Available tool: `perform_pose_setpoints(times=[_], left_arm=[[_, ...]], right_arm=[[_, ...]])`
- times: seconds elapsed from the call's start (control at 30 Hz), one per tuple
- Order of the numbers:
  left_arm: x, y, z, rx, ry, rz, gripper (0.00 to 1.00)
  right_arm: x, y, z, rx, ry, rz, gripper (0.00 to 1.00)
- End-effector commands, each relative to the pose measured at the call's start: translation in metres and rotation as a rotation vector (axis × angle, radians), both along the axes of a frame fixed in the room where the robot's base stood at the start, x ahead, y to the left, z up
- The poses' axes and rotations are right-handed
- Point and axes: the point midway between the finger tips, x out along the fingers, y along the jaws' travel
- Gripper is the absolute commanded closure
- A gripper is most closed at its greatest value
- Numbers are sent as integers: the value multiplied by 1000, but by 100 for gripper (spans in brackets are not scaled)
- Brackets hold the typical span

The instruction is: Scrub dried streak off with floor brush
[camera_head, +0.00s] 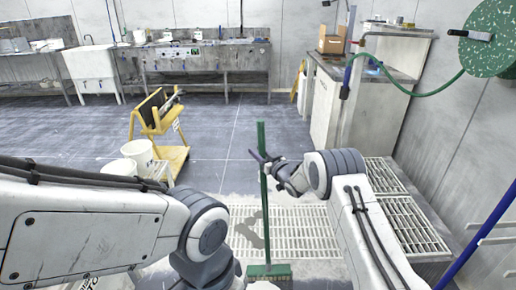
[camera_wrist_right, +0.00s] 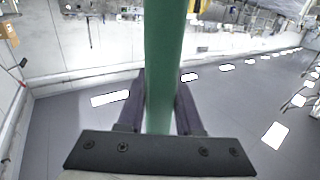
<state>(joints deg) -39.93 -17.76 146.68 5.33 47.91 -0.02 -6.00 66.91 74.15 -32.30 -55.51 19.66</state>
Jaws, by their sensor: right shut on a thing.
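The floor brush has a long green handle (camera_head: 262,215), standing nearly upright, and a green head (camera_head: 270,271) low in the head view. My right gripper (camera_head: 266,166) is shut on the upper part of the handle. In the right wrist view the handle (camera_wrist_right: 165,65) runs between the two dark fingers of the gripper (camera_wrist_right: 160,105). A dark grey irregular patch (camera_head: 249,236) lies on the pale floor grating, just left of the handle; it may be the dried streak. My left arm reaches in from the left, but its fingers do not show.
Pale slotted grating (camera_head: 310,235) covers the floor in front of me. A yellow stand (camera_head: 165,135) and white buckets (camera_head: 138,152) are at left. Raised metal grating (camera_head: 410,225) is at right, near a cabinet (camera_head: 350,105). Open grey floor (camera_head: 225,125) extends toward the sinks.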

Motion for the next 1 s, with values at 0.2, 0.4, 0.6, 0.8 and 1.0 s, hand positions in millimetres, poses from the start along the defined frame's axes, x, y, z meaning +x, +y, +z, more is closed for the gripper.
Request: perform_pose_setpoints(times=[0.2, 0.4, 0.6, 0.8, 1.0], left_arm=[[0, 0, 7, 0, 0, 0, 26], [0, 0, 7, 0, 0, 0, 26], [0, 0, 8, 0, 0, 0, 26], [0, 0, 14, 0, 0, 0, 26], [0, 0, 17, 0, 0, 0, 26]], right_arm=[[-13, 1, 3, 3, -1, 1, 100], [-14, 1, 4, 4, -5, 0, 100], [-16, 1, 6, 5, -6, 0, 100], [-31, 1, 6, 5, -6, -1, 100], [-45, 1, 6, 4, -9, 0, 100]])
